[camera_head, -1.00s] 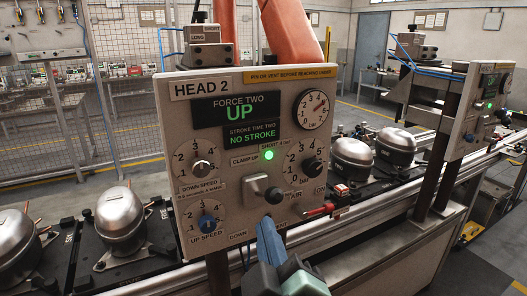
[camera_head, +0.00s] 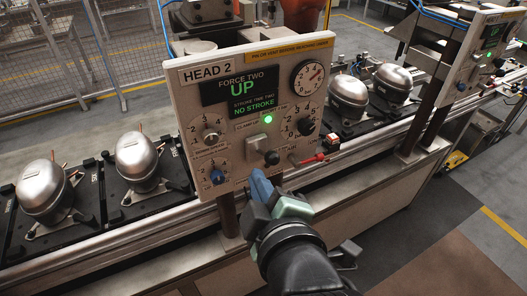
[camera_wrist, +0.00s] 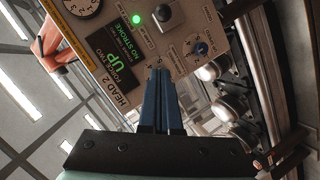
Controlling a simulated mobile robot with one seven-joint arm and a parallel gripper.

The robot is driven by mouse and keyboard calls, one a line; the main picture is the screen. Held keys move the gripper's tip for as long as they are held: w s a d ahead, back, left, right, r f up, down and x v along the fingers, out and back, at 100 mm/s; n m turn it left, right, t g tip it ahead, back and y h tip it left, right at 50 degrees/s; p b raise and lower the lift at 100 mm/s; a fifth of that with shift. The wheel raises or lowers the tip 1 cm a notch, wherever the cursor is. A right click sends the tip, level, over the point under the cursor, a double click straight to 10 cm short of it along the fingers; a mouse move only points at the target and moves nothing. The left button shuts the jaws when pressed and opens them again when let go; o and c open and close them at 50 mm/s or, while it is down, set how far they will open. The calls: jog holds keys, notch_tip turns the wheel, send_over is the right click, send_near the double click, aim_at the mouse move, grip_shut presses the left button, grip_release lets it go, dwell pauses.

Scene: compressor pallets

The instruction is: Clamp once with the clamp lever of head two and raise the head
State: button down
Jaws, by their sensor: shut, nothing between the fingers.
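The head two panel (camera_head: 243,181) faces me, its display (camera_head: 240,89) reading FORCE TWO UP and STROKE TIME TWO NO STROKE. A green lamp (camera_head: 267,119) is lit; it also shows in the wrist view (camera_wrist: 136,18). The clamp lever, a black knob (camera_head: 272,157) on a light mount, stands between the CLAMP UP and DOWN labels; its knob shows near the top of the wrist view (camera_wrist: 162,13). My gripper (camera_head: 257,177) is shut and empty, its blue fingers just below and left of the knob. The wrist view shows the fingers (camera_wrist: 160,76) together, apart from the lever.
Two dials (camera_head: 211,134) and (camera_head: 305,126) flank the lever, with a blue knob (camera_head: 217,176) lower left. Compressors (camera_head: 137,161) stand on pallets both sides. Another head panel (camera_head: 484,55) stands right.

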aim_at(266, 155)
jog(key=shift+w, duration=0.1)
jog(key=w+f+p, duration=0.4)
jog(key=w+f, duration=0.1)
jog(key=w, duration=0.5)
jog(key=shift+f, duration=0.25)
jog(key=shift+d, duration=0.1)
jog(key=shift+f+b, duration=0.2)
jog(key=shift+b, duration=0.1)
jog(key=shift+f+b, duration=0.1)
jog(key=shift+b, duration=0.7)
